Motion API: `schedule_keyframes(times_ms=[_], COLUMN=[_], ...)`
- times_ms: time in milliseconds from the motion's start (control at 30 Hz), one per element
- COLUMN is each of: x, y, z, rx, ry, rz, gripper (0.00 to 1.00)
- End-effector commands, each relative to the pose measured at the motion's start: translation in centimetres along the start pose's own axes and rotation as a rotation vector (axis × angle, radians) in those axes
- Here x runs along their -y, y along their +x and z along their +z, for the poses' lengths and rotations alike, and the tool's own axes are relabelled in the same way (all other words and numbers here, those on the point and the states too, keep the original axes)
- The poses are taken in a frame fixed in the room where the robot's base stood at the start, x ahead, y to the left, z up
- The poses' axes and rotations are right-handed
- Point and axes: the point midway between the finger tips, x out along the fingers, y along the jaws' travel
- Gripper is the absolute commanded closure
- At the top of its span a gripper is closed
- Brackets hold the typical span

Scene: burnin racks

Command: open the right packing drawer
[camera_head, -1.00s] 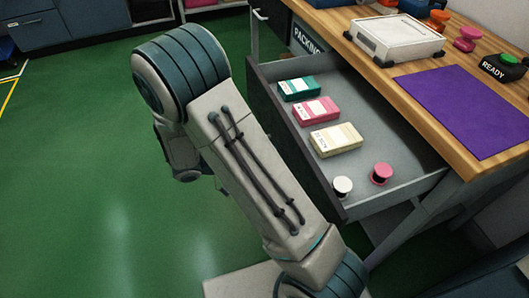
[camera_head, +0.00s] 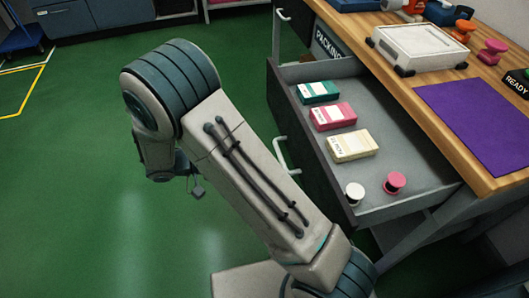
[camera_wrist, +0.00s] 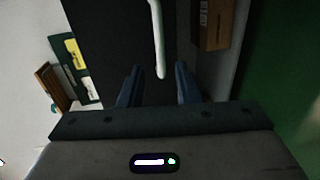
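The packing drawer (camera_head: 420,178) at the right end of the bench is pulled out, with its inside in full view. Its dark front (camera_head: 312,150) carries a pale bar handle (camera_head: 285,155). In the head view my arm hides my gripper almost entirely. In the wrist view my gripper (camera_wrist: 158,88) is open, with its two dark fingers apart and nothing between the tips. A pale bar handle (camera_wrist: 157,40) on a dark panel lies just ahead of the fingers, its near end roughly in line with the gap. I see no contact.
The drawer holds a green box (camera_head: 318,92), a pink box (camera_head: 333,116), a cream box (camera_head: 350,145), a white spool (camera_head: 355,192) and a pink spool (camera_head: 395,182). The wooden bench (camera_head: 455,125) bears a purple mat (camera_head: 480,125) and a white case (camera_head: 418,48).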

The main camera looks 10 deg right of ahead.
Motion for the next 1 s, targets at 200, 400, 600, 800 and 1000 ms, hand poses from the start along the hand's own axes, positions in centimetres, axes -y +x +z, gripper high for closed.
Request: schedule_keyframes(times_ms=[200,400,600,800,1000], x=[0.0,0.0,0.0,0.0,0.0], y=[-3.0,-3.6,-3.6,-3.6,-3.5], z=[0.0,0.1,0.0,0.0,0.0], rx=[0.001,0.001,0.001,0.001,0.002], ry=[0.0,-0.001,-0.001,-0.001,0.0], rz=[-0.001,0.001,0.0,0.0,0.0], gripper=[0.7,0.7,0.7,0.7,0.7])
